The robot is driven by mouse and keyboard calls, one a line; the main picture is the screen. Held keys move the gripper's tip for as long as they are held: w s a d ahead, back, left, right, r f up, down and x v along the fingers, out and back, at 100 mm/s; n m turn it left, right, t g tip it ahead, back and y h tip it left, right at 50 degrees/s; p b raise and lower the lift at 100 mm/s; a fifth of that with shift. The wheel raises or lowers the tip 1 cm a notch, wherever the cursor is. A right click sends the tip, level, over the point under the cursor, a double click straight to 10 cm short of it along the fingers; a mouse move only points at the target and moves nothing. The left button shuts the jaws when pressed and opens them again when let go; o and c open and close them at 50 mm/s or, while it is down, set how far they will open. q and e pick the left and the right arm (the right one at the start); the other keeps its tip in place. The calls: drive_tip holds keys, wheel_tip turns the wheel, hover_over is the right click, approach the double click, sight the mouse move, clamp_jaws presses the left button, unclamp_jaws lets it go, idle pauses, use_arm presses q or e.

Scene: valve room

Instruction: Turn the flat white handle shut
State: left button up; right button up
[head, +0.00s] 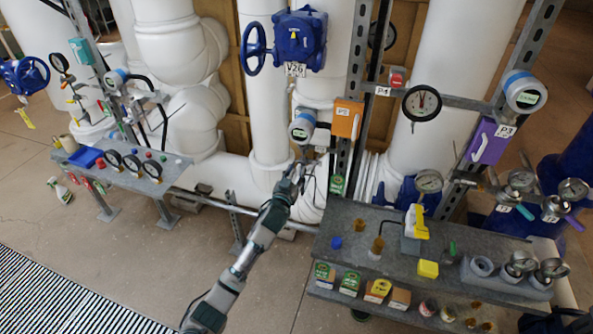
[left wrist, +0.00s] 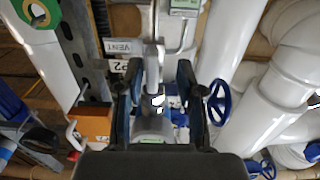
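My left gripper (head: 298,176) reaches up to the pipework below the orange box, in front of the big white pipes. In the left wrist view its two dark fingers (left wrist: 160,75) stand apart. A narrow pale upright piece (left wrist: 153,60) shows between them, close under the VENT label; this looks like the flat white handle. Whether the fingers touch it I cannot tell. In the head view the gripper hides most of this spot. My right gripper is not clearly seen.
The orange box (head: 346,119) with a white lever is on the strut just above right of the gripper. A round blue-capped transmitter (head: 302,126) hangs above it. The blue handwheel valve V26 (head: 298,38) is higher up. A grey shelf (head: 335,222) with bottles and boxes stands to the right.

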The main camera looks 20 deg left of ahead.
use_arm(q)
drive_tip(key=shift+w+d, duration=0.55)
drive_tip(key=shift+w, duration=0.15)
drive_tip(key=shift+w+d+r, duration=0.1)
drive_tip(key=shift+d, duration=0.05)
drive_tip(key=shift+a, duration=0.35)
drive_tip(key=c, duration=0.5)
drive_tip(key=shift+a, duration=0.1)
clamp_jaws()
use_arm(e)
drive_tip(key=shift+d, duration=0.45)
